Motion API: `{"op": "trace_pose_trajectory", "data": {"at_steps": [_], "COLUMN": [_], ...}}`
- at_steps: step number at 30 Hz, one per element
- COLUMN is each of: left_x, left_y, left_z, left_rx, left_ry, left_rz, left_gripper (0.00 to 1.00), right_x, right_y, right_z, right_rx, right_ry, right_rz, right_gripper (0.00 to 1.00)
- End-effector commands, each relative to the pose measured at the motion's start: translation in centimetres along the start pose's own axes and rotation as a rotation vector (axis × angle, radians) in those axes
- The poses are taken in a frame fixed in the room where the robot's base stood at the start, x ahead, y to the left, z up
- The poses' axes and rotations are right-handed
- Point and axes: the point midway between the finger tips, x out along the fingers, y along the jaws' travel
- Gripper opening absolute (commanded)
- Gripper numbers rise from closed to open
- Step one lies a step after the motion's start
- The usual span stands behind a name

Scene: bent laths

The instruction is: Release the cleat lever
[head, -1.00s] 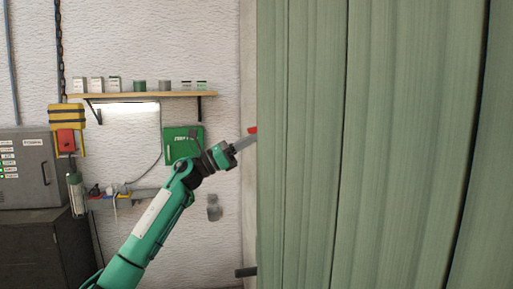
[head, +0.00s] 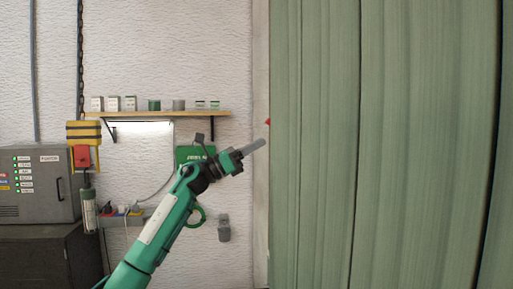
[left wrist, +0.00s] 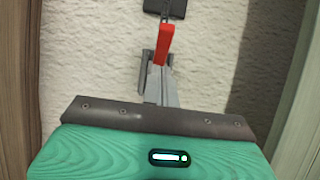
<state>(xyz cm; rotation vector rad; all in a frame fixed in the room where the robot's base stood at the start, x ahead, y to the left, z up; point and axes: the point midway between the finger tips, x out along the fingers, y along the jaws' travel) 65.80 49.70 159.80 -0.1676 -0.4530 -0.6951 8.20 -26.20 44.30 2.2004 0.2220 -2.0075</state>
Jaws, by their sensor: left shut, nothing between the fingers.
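The cleat lever is the red piece; in the left wrist view the red lever (left wrist: 164,46) stands upright just past my fingertips, below a dark block (left wrist: 165,8). In the head view only a small red tip (head: 267,122) shows at the edge of the green laths, which hide the rest. My left gripper (head: 262,143) is shut and empty, its fingers pointing up and right, just below the red tip. In the left wrist view the grey fingers (left wrist: 160,86) overlap the lever's lower end; I cannot tell whether they touch. My right gripper is not in view.
A shelf (head: 170,113) with small tins, a green box (head: 190,153), a grey cabinet (head: 35,185) and a hanging yellow hoist (head: 84,132) are on the left.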

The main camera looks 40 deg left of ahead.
Motion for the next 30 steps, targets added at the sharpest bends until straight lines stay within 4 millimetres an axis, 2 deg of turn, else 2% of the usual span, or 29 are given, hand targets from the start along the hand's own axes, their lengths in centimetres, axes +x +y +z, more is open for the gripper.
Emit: {"op": "trace_pose_trajectory", "data": {"at_steps": [1, 6, 12, 18, 24, 30], "left_x": [-0.7, -2.1, -5.4, -7.4, -8.1, -8.2], "left_y": [0.0, -0.1, -0.1, -0.1, -0.1, -0.1], "left_z": [-1.0, -2.0, 2.2, 4.8, 5.8, 5.9], "left_rx": [0.0, 0.001, 0.004, 0.001, -0.001, -0.002], "left_ry": [0.001, 0.0, -0.001, -0.001, 0.0, 0.0], "left_rz": [-0.001, -0.003, -0.001, -0.003, -0.003, -0.003], "left_gripper": [0.0, 0.0, 0.0, 0.0, 0.0, 0.0], "right_x": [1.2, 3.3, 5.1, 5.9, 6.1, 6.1], "right_y": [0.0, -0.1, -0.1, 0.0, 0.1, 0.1], "right_z": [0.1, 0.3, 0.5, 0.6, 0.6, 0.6], "right_rx": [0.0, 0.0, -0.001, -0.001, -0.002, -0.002], "right_ry": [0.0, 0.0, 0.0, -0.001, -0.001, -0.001], "right_rz": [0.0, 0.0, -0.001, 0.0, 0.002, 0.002], "right_gripper": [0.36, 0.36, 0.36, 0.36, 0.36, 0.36]}}
